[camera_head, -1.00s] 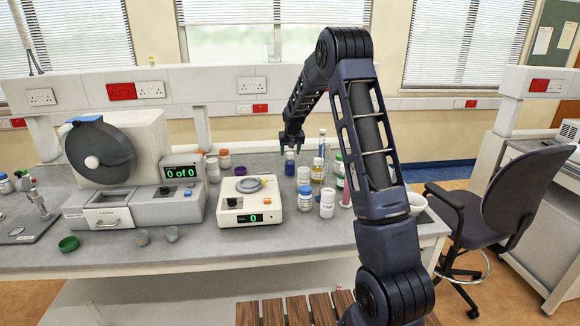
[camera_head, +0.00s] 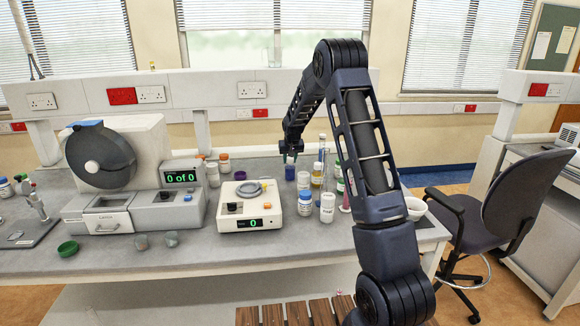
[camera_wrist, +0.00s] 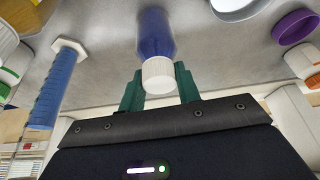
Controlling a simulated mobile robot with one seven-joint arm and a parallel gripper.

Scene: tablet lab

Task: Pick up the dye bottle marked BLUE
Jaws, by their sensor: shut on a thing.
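The blue dye bottle (camera_wrist: 155,35) has a dark blue body and a white cap. In the wrist view it sits between the green fingers of my gripper (camera_wrist: 159,88), which are shut on it near the cap. Its marking cannot be read. In the head view the blue bottle (camera_head: 290,172) shows small below my gripper (camera_head: 289,157), over the back of the bench. I cannot tell whether its base touches the bench.
A yellow bottle (camera_head: 316,174), white jars (camera_head: 305,203) and a blue cylinder (camera_wrist: 58,85) stand close by. A balance (camera_head: 248,206) is in front, with a tablet tester (camera_head: 120,170) to its left. A purple dish (camera_wrist: 295,27) lies near.

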